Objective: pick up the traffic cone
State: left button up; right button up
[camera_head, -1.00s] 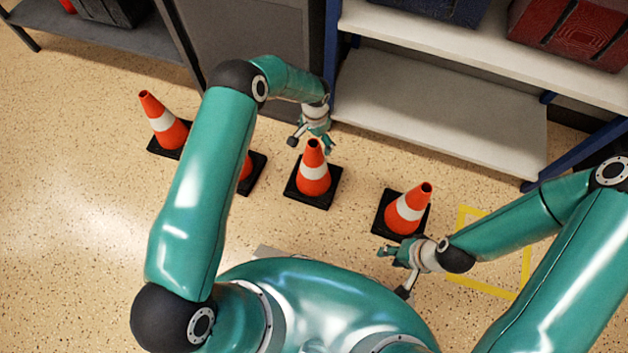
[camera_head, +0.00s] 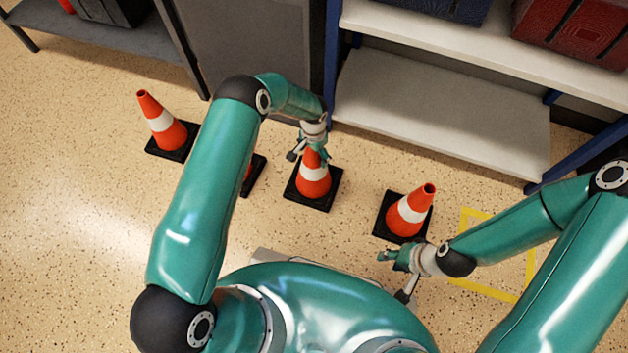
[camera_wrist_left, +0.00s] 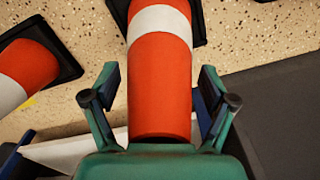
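Several orange cones with white bands and black square bases stand on the floor. The middle cone (camera_head: 313,183) is upright, and my left gripper (camera_head: 312,156) is over its top, hiding the tip. In the left wrist view this cone (camera_wrist_left: 160,80) lies between the two spread fingers of my left gripper (camera_wrist_left: 160,102), with gaps on both sides. My right gripper (camera_head: 392,256) is low, just in front of the right cone (camera_head: 406,216); its fingers are too small to judge. A far-left cone (camera_head: 163,122) stands clear, and another cone (camera_head: 248,175) is mostly hidden behind my left arm.
A white-shelved rack (camera_head: 440,115) with blue posts stands behind the cones at right. A grey cabinet (camera_head: 250,45) and a dark shelf (camera_head: 110,35) stand at the back left. Yellow tape (camera_head: 488,291) marks the floor at right. The floor at left is open.

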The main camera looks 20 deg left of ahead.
pick_arm(q)
jog(key=c, duration=1.3)
grip_shut()
jog(key=shift+r, duration=0.1)
